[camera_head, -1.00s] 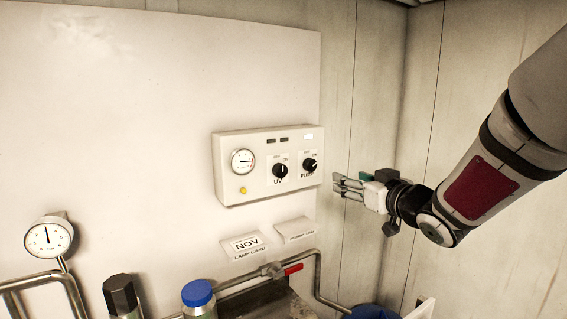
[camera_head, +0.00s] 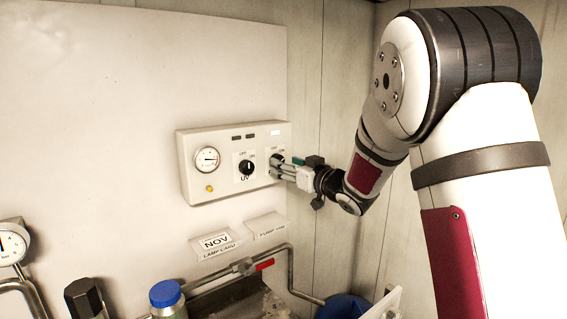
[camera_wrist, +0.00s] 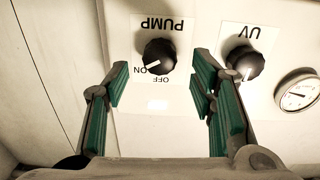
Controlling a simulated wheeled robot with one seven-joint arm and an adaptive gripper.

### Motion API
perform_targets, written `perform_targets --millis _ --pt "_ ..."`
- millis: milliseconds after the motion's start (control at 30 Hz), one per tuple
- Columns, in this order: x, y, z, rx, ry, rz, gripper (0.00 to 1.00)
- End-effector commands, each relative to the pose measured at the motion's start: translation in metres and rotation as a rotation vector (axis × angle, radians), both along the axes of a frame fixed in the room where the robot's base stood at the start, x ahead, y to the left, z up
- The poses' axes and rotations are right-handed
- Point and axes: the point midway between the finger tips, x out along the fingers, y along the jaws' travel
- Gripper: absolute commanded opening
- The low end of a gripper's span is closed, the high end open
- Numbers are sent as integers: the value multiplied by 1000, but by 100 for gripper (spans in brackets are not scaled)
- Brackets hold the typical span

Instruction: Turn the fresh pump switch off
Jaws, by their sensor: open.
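The control box (camera_head: 190,165) is mounted on the white wall panel. The pump switch is a black round knob (camera_wrist: 160,56) under the label PUMP, shown upside down in the wrist view, with its white mark at the ON side.
The UV knob (camera_head: 246,167) sits left of my gripper, close to one finger in the wrist view. A round gauge (camera_head: 207,159) and a yellow light (camera_head: 209,188) are further left. Below are cards (camera_head: 216,242), a pipe with a red-handled valve (camera_head: 264,264) and a blue-capped bottle (camera_head: 165,293).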

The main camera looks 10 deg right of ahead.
Motion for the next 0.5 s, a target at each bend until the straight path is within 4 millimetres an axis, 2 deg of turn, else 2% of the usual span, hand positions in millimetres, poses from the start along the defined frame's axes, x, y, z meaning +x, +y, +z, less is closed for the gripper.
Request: perform_targets --millis 200,500 --pt "20 7 0 -1 0 -1 51" --pt "24 9 0 0 0 -1 51"
